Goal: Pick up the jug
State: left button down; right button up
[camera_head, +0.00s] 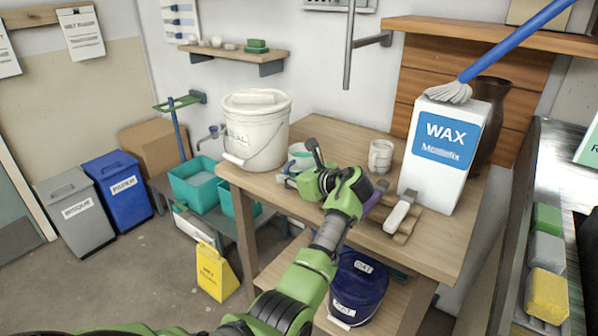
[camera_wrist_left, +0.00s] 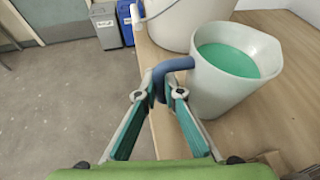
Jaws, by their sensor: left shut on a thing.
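The jug (camera_wrist_left: 224,88) is pale grey-white with green liquid inside and a blue handle (camera_wrist_left: 170,66). It looks upright over the wooden table, beside the large bucket. In the head view the jug (camera_head: 300,153) shows only partly, behind my left gripper (camera_head: 299,168). In the left wrist view my left gripper (camera_wrist_left: 158,92) has its fingers on both sides of the handle and is shut on it. I cannot tell whether the jug's base touches the table. My right gripper is not in view.
A white lidded bucket (camera_head: 255,130) stands left of the jug on the table (camera_head: 430,237). A white mug (camera_head: 381,156), a brush (camera_head: 401,212) and a WAX box (camera_head: 438,150) stand to the right. A blue bucket (camera_head: 358,285) is on the lower shelf.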

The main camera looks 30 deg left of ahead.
pick_arm(q)
jog(key=shift+r, duration=0.2)
jog(key=shift+r, duration=1.05)
jog(key=s+d+r, duration=0.4)
jog(key=s+r, duration=0.6)
jog(key=s, duration=0.3)
jog(key=shift+d+r, duration=0.25)
jog(key=shift+d, duration=0.15)
jog(key=shift+d, duration=0.1)
